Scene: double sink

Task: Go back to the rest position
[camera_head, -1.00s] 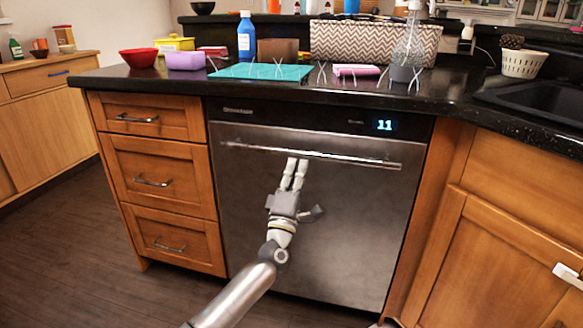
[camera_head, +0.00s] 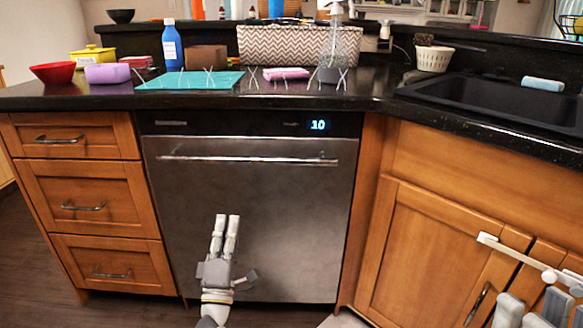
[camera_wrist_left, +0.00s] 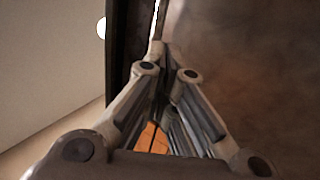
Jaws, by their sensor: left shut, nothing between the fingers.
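My left gripper (camera_head: 226,219) is in front of the lower part of the dishwasher door (camera_head: 250,200), below its bar handle (camera_head: 245,158). Its two pale fingers point up and away, side by side. They are shut with nothing between them. The left wrist view shows the same gripper (camera_wrist_left: 168,50) close up, its fingertips together and a small orange patch visible between the linkages. The door looks closed, and the fingers appear clear of the handle.
The dark counter (camera_head: 375,95) holds a red bowl (camera_head: 53,72), a blue bottle (camera_head: 172,45), a teal mat (camera_head: 188,80) and a patterned basket (camera_head: 300,45). A sink (camera_head: 500,95) is at right. A white bar (camera_head: 520,255) and grey pieces (camera_head: 555,305) stick out lower right. Drawers (camera_head: 85,200) stand left.

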